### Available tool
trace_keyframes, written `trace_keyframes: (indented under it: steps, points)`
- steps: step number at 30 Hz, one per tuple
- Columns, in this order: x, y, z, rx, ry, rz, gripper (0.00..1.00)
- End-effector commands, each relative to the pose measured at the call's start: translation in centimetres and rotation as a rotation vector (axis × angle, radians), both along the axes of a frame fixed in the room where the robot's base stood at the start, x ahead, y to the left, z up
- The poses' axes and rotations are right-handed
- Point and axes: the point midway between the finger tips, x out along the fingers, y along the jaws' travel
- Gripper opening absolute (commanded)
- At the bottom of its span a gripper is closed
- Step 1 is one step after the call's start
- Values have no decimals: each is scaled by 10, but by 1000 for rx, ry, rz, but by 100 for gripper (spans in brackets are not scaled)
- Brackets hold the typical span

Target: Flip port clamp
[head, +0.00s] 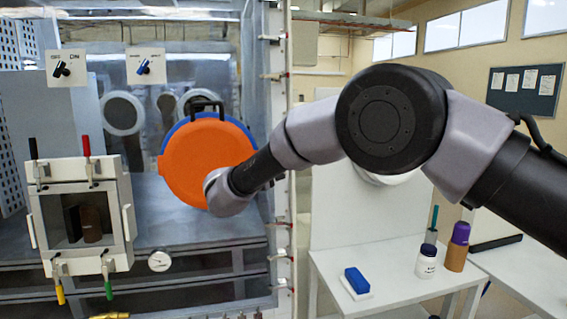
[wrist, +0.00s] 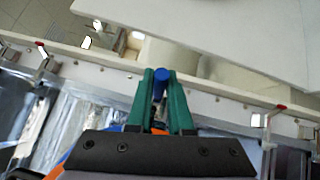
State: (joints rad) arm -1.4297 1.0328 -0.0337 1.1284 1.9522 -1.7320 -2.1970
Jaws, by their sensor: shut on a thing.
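My gripper (wrist: 160,78) shows in the wrist view with its green fingers closed around a blue handle-like piece, whose rounded end stands out between the fingertips. I take this blue piece (wrist: 160,73) for the port clamp's handle; its base is hidden by the fingers. In the head view my wrist is in front of the lower right of a round orange port cover (head: 195,160) with a blue rim and a black handle on top. The fingers and the held piece are hidden there. Bits of orange show beside my gripper's black body in the wrist view.
A white frame (head: 283,150) with several red-tipped clamps runs just right of the cover. A small chamber (head: 128,215) with black, red, yellow and green handles stands left. A white bench (head: 400,290) at right carries a blue block (head: 356,280) and bottles.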

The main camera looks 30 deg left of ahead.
Motion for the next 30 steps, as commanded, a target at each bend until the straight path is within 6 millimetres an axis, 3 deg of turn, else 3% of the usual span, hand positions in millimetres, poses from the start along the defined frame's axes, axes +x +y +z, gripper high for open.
trace_keyframes:
  steps: [3, 4, 6, 19, 30]
  points:
    - [1, -1, -2, -2, 2, -3, 0]
    - [1, -1, -2, -2, 2, -3, 22]
    - [1, -1, -1, -1, 2, -1, 48]
    - [-8, 0, -1, 1, 1, 1, 48]
    - [-78, -3, -7, -2, 0, 2, 48]
